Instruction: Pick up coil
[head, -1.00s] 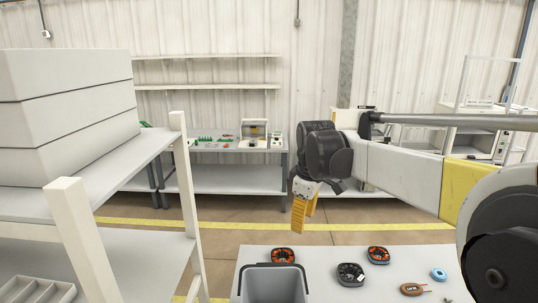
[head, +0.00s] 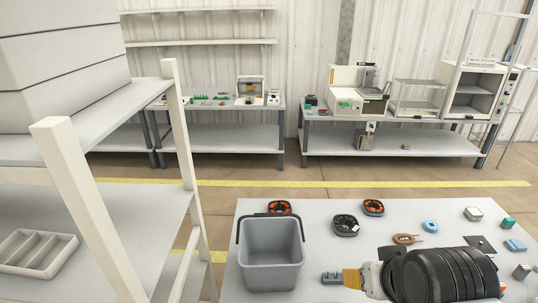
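I cannot tell for certain which piece is the coil. Round coil-like parts lie on the near table (head: 310,210): an orange and black one (head: 373,207), another orange and black one (head: 279,207) partly behind the bin, and a dark grey one (head: 345,225). A brown flat piece (head: 404,239) and a blue ring (head: 430,226) lie to their right. My gripper (head: 350,278) is low at the table's near side, its yellow fingers pointing left. A small grey-blue piece (head: 331,278) is at the fingertips; whether it is gripped is unclear.
A grey bin (head: 271,255) with a dark handle stands at the table's left. Small blocks, including a green one (head: 508,222) and a light blue one (head: 515,245), lie at the right. A white shelf rack (head: 180,130) stands left. Equipment benches line the back wall.

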